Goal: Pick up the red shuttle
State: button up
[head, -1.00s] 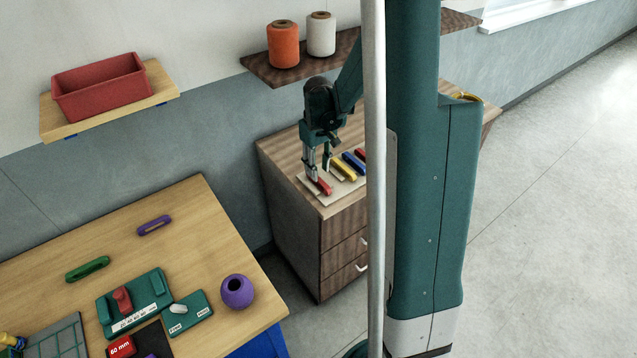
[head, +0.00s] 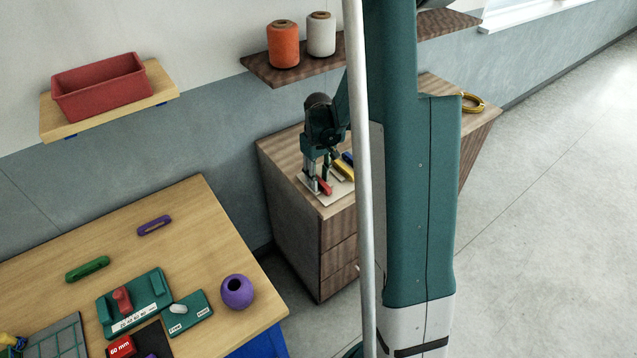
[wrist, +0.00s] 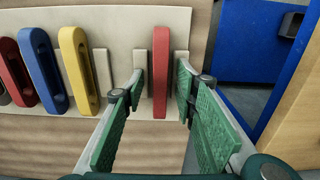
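A red shuttle (wrist: 160,72) lies at the end of a row on a pale board (wrist: 120,22), on top of the wooden drawer cabinet. It also shows in the head view (head: 325,187), partly hidden by my gripper. My gripper (wrist: 163,84) is open, with one green-padded finger on each side of this shuttle. Gaps show between the shuttle and both fingers. To the left in the wrist view are a yellow shuttle (wrist: 78,70), a blue shuttle (wrist: 43,70) and a second red shuttle (wrist: 14,72).
The wooden cabinet (head: 290,215) stands right of a workbench (head: 205,215) holding a green shuttle (head: 87,268), a purple shuttle (head: 154,226) and a purple round pot (head: 237,291). A shelf with orange (head: 283,45) and white (head: 321,35) spools hangs above the cabinet.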

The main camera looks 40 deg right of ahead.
dwell(0.3)
jog(key=c, duration=0.9)
jog(key=shift+r, duration=0.2)
jog(key=shift+r, duration=4.85)
